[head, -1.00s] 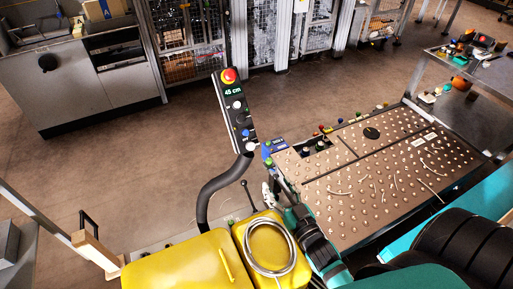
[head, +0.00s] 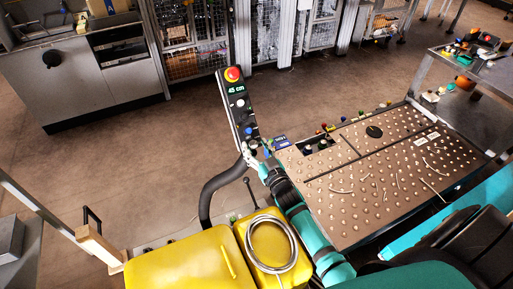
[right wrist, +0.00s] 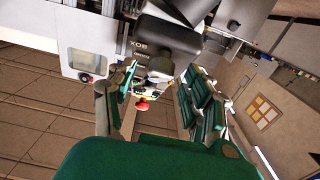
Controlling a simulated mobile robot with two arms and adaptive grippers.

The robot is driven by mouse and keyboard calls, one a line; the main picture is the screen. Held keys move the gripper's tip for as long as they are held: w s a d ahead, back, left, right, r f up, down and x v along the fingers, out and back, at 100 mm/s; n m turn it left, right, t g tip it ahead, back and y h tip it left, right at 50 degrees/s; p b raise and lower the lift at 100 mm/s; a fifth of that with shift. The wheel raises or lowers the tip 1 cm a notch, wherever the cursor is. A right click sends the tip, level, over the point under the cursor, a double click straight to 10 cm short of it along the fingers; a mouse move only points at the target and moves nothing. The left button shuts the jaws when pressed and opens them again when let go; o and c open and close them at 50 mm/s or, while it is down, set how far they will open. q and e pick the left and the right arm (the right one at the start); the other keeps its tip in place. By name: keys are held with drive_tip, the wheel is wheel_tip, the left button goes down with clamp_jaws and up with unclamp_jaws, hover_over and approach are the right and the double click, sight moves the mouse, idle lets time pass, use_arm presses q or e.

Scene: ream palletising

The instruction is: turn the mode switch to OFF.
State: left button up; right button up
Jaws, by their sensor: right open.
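The control panel (head: 237,108) stands on a curved black post in the head view. It has a red mushroom button (head: 232,74) at the top, a green "45 cm" display (head: 236,90), a pale round knob (head: 240,103) and a blue control (head: 248,130) lower down. The labels are too small to tell which control is the mode switch or its position. My right gripper (head: 254,152) is at the panel's lower end and hides part of it. Contact cannot be told. In the right wrist view its fingers (right wrist: 160,103) are spread, with nothing held. My left gripper is out of view.
A studded brown table (head: 385,190) lies right of the panel, with small coloured buttons along its far edge. Yellow cases (head: 185,262) and a coiled grey cable (head: 270,245) are in front. Open floor (head: 120,150) lies left of the panel.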

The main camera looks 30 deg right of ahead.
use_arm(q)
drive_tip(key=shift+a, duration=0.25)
use_arm(e)
drive_tip(key=shift+c, duration=0.4)
clamp_jaws()
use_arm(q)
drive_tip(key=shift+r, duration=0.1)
use_arm(e)
drive_tip(key=shift+n, duration=0.3)
drive_tip(key=n+y, duration=0.1)
drive_tip(key=n, duration=0.1)
drive_tip(key=n+y+p, duration=0.1)
drive_tip(key=y, duration=0.1)
drive_tip(key=n+y, duration=0.1)
drive_tip(key=n, duration=0.1)
drive_tip(key=shift+d+r+n+g+p, duration=0.15)
drive_tip(key=shift+d+n+g+p, duration=0.15)
drive_tip(key=shift+g+p, duration=0.1)
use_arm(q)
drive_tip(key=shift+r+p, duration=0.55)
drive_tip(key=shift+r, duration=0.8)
use_arm(e)
drive_tip(key=shift+w+d+n+g+y, duration=0.1)
drive_tip(key=shift+n+g+y, duration=0.45)
drive_tip(key=shift+n+y, duration=0.65)
drive_tip(key=shift+d+n+g+y, duration=0.1)
drive_tip(key=shift+n+g+y, duration=0.5)
drive_tip(key=shift+n, duration=1.1)
drive_tip(key=shift+a, duration=0.1)
